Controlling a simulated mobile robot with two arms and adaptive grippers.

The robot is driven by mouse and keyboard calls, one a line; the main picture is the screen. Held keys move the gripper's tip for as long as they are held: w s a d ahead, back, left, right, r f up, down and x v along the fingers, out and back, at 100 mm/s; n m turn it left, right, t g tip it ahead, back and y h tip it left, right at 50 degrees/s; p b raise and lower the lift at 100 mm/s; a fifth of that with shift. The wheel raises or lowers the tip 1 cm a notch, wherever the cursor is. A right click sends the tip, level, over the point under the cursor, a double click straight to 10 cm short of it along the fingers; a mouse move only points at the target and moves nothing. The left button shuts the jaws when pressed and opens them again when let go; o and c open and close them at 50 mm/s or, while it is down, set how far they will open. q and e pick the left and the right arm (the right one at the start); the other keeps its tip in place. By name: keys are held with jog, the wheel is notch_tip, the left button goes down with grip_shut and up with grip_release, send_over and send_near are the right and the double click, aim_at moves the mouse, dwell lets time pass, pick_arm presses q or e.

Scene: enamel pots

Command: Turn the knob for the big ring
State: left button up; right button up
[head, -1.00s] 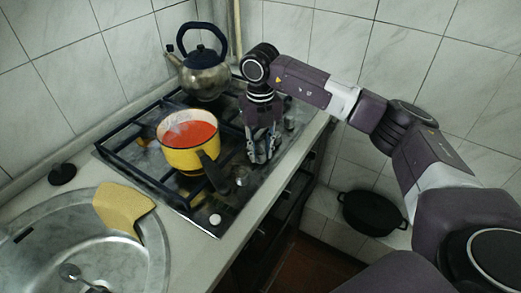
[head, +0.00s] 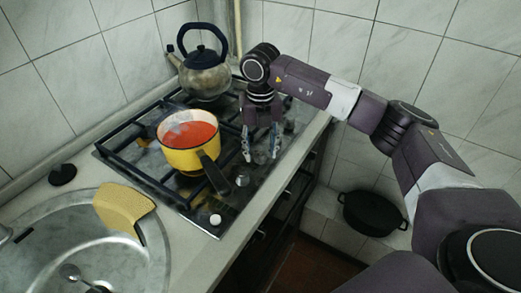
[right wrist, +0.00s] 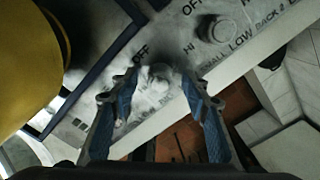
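The gas hob (head: 203,222) has a row of knobs along its front edge. My right gripper (head: 261,155) points down over this row, its fingers apart and empty. In the right wrist view a pale round knob (right wrist: 160,76) lies between and just beyond the open fingertips (right wrist: 159,82); I cannot tell if they touch it. My left gripper is not in view.
A yellow pot (head: 186,158) with red contents stands on the hob, its dark handle (head: 214,173) reaching toward the knobs. A kettle (head: 205,75) stands at the back. A sink (head: 60,235) with a yellow cloth (head: 124,207) is left. A black pot (head: 371,213) sits low at right.

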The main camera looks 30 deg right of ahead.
jog(key=shift+r, duration=0.1)
notch_tip(320, 180, up, 12)
dwell(0.5)
jog(key=shift+s+f, duration=0.1)
jog(key=shift+f, duration=0.1)
dwell(0.3)
